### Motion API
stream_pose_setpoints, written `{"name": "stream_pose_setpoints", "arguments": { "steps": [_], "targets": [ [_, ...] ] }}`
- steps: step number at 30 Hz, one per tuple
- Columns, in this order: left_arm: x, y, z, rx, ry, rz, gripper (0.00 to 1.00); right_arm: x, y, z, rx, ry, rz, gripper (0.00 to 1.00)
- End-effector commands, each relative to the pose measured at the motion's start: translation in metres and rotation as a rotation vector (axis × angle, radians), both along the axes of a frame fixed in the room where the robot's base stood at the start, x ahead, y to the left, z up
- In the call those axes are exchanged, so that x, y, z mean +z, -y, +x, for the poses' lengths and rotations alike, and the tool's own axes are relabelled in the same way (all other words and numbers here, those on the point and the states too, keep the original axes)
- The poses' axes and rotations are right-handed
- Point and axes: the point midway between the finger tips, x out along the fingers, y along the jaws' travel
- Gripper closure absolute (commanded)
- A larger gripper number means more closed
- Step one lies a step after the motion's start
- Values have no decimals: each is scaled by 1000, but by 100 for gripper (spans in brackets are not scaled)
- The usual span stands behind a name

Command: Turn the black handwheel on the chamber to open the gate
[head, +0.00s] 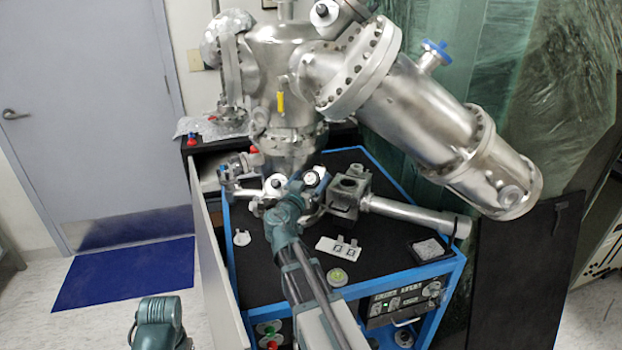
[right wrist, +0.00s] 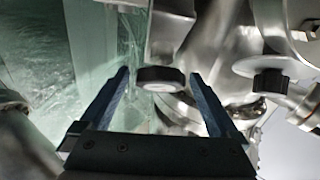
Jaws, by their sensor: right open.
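My right gripper (right wrist: 159,76) is open, with its two dark blue fingers pointing at the chamber. A black handwheel (right wrist: 160,85) with a pale face shows between the fingertips, with a gap on each side. I cannot tell whether it lies between the tips or a little beyond them. A second black knob (right wrist: 271,82) is farther right in the wrist view. My left gripper is out of view.
The chamber stands on a black-topped cart with a blue frame (head: 400,283). A metal tube (head: 415,213), a white plate (head: 338,248) and a small black tray (head: 431,248) are on it. A large slanted cylinder (head: 430,120) overhangs the cart's right side.

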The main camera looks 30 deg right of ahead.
Motion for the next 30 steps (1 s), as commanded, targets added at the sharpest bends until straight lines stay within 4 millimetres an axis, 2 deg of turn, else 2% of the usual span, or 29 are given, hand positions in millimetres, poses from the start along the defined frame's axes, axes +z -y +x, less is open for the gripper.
{"name": "stream_pose_setpoints", "arguments": {
  "steps": [10, 11, 24, 25, 30],
  "targets": [
    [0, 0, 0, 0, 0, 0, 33, 0, 3, 2, 0, 0, 0, 4],
    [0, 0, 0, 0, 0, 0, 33, 0, 3, 2, 0, 0, 0, 7],
    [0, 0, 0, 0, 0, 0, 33, 0, 3, 2, 0, 0, 0, 86],
    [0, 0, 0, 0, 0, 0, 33, 0, 3, 2, 0, 0, 0, 89],
    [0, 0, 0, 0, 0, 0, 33, 0, 3, 1, 10, -7, -5, 89]
  ]
}}
